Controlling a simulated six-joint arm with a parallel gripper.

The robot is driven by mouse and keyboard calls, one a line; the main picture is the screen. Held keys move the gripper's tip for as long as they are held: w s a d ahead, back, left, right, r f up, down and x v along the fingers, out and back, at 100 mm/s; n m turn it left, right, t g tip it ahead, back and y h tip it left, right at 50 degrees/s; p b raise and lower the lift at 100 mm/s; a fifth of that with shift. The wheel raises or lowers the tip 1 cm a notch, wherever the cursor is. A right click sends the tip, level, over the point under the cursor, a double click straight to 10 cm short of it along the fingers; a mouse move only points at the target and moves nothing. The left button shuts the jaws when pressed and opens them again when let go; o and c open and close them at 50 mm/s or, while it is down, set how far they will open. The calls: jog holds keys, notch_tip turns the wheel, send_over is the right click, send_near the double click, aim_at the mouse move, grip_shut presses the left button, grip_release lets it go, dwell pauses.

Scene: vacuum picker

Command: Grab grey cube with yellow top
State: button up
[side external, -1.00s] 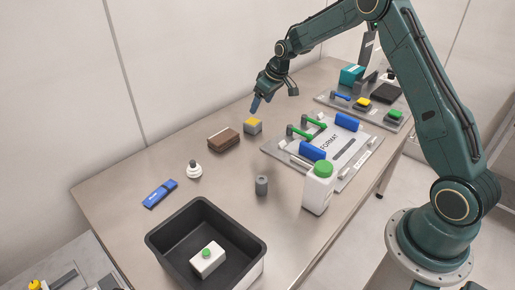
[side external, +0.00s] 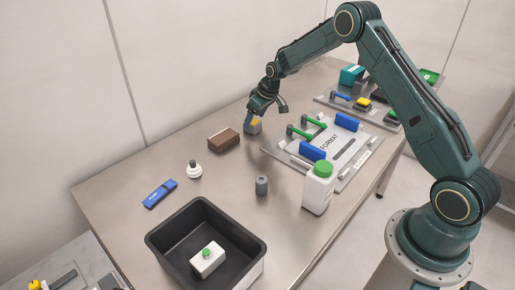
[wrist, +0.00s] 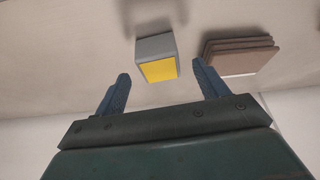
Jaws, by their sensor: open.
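The grey cube with a yellow top (side external: 254,127) stands on the steel table near its back edge, partly hidden behind my gripper in the side view. In the wrist view the cube (wrist: 157,58) lies ahead of and between the two blue fingers, closer to the right one. My gripper (wrist: 161,84) is open and empty. In the side view my gripper (side external: 250,117) is low at the cube, with a finger in front of it. I cannot tell whether a finger touches the cube.
A brown stacked block (side external: 224,140) lies just left of the cube and also shows in the wrist view (wrist: 238,54). The FORMAT plate (side external: 335,150) with green and blue handles is to the right. A white bottle (side external: 318,188), grey cylinder (side external: 261,186) and black bin (side external: 167,240) stand nearer the front.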

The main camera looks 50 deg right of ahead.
aim_at(253, 121)
jog(key=shift+x, duration=1.8)
jog(key=shift+c, duration=0.2)
jog(key=c, duration=1.1)
